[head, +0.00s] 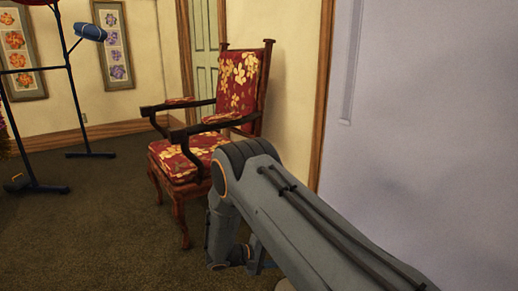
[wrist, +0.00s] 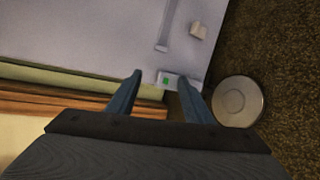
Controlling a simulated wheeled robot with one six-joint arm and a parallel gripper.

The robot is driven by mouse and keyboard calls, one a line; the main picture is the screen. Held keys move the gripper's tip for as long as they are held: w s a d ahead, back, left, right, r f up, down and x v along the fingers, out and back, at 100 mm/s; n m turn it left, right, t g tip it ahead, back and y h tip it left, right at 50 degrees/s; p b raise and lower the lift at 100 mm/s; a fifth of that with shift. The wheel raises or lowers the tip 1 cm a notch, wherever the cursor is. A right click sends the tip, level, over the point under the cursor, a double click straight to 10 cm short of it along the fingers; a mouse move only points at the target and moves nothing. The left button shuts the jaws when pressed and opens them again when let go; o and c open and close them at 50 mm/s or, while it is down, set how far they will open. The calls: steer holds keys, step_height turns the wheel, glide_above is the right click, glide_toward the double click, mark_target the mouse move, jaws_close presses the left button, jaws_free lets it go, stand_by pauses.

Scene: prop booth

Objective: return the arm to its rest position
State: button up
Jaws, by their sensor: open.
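My gripper (wrist: 160,77) shows in the wrist view as two blue-grey fingers, spread apart. I see nothing held between them. The end of the arm is low near the carpet and mostly hidden behind the arm links there.
A red floral armchair (head: 195,150) stands just beyond my arm. A pale door or wall panel (head: 430,130) is close on the right. A dark stand (head: 75,110) is at the left. A round pale disc (wrist: 238,101) lies on the carpet. Carpet at front left is clear.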

steer(key=s+a+r+g+y, duration=0.25)
steer(key=s+r, duration=0.35)
steer(key=r, duration=0.4)
steer(key=s+a+r+g+y, duration=0.1)
steer(key=s+a+r+y, duration=0.25)
steer(key=s+r, duration=0.55)
steer(key=s+a+r+g+y, duration=0.15)
steer(key=s+r+y, duration=0.35)
steer(key=s, duration=0.8)
steer(key=s+a+r+y, duration=0.35)
steer(key=s+r, duration=0.35)
steer(key=s, duration=0.4)
steer(key=d+r+m+p, duration=0.3)
steer(key=d+r+p, duration=0.7)
steer(key=p, duration=0.7)
steer(key=d+r+m+h+p, duration=0.1)
steer(key=d+r+m+p, duration=0.2)
steer(key=d+r+p, duration=0.7)
steer(key=shift+s+d+r+m+p, duration=0.15)
steer(key=shift+d+r+m+p, duration=0.15)
steer(key=shift+r+p, duration=2.8)
steer(key=shift+f+p, duration=0.55)
steer(key=shift+f, duration=0.05)
steer(key=shift+c, duration=0.4)
